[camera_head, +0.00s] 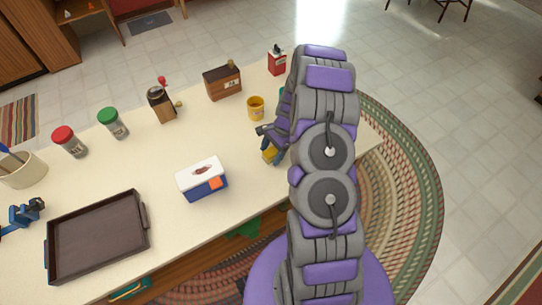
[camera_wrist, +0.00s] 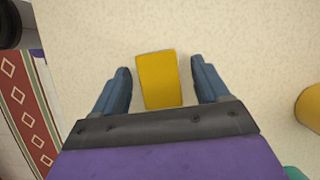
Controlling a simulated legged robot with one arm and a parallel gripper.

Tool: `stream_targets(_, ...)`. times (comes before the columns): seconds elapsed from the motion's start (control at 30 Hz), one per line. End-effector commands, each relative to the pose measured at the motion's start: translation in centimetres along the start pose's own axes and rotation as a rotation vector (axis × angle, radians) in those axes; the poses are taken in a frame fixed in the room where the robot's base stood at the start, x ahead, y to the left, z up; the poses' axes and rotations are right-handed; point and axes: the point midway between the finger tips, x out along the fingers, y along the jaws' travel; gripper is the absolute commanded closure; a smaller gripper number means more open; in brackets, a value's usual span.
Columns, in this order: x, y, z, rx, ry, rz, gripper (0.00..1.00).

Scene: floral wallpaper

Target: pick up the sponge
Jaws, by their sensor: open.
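The sponge (camera_wrist: 158,76) is a yellow block lying on the cream table. In the wrist view it sits between the two blue fingers of my gripper (camera_wrist: 160,84), with a small gap on each side. The fingers are open and do not appear to touch it. In the head view my gripper (camera_head: 268,143) is low over the table's right part, and a bit of the yellow sponge (camera_head: 270,155) shows beside it. My arm hides part of that area.
A yellow mug (camera_head: 256,108) and a green item behind my arm are close by. A blue and white box (camera_head: 202,178) stands to the left. A dark tray (camera_head: 98,235), a wooden grinder (camera_head: 161,103) and jars are farther left. The table's front edge is near.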

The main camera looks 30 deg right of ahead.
Motion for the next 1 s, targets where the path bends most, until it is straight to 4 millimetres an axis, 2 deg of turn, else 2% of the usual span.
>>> stream_targets(0.23,0.16,-0.04,0.02,0.000,0.001,-0.002,0.27)
stream_targets(0.8,0.13,-0.08,0.01,-0.001,0.002,-0.003,0.80)
stream_targets(1.0,0.12,-0.08,0.01,-0.001,0.002,-0.003,0.80)
